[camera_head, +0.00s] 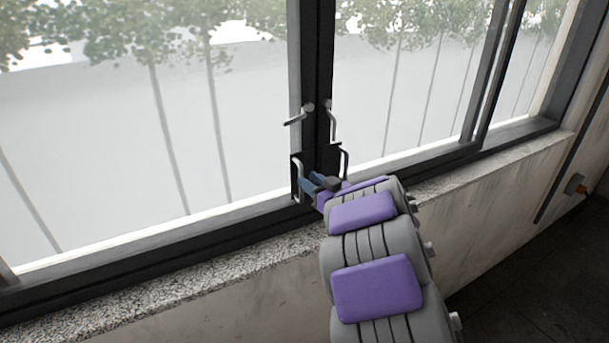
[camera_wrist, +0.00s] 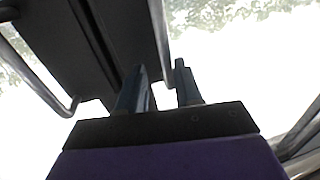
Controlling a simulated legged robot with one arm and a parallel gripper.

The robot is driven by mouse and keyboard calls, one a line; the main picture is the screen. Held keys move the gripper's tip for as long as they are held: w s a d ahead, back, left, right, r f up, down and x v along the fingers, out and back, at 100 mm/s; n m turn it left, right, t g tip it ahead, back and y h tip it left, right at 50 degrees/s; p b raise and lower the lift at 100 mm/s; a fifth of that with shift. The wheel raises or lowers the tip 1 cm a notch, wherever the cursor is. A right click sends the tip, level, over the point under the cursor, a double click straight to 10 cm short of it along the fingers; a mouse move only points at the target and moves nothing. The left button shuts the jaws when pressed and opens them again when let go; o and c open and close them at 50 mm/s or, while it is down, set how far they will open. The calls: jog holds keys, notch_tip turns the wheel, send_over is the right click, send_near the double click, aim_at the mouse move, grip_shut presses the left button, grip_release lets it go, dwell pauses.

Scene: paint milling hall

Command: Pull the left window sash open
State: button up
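The left window sash (camera_head: 295,60) is a large pane in a dark frame. Its stile stands against the right sash's stile, with no gap that I can see. On it are a silver lever (camera_head: 295,118), turned nearly level, and a silver pull handle (camera_head: 299,182) below. My gripper (camera_head: 312,183) is at the lower part of the stiles, close beside this pull handle. In the wrist view its two blue fingers (camera_wrist: 160,90) stand apart. A silver bar (camera_wrist: 158,35) reaches down to the gap between them. I cannot tell which handle it is or whether the fingers touch it.
The right sash has a lever (camera_head: 333,122) hanging down and a pull handle (camera_head: 344,161) close to my gripper. A speckled stone sill (camera_head: 180,285) runs below the window.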

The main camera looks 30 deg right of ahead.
aim_at(301, 199)
jog(key=x, duration=0.3)
jog(key=shift+w+a, duration=0.25)
jog(key=shift+a, duration=0.2)
jog(key=shift+d, duration=0.25)
jog(key=shift+c, duration=1.2)
jog(key=shift+a, duration=0.4)
grip_shut()
jog(key=shift+d, duration=0.1)
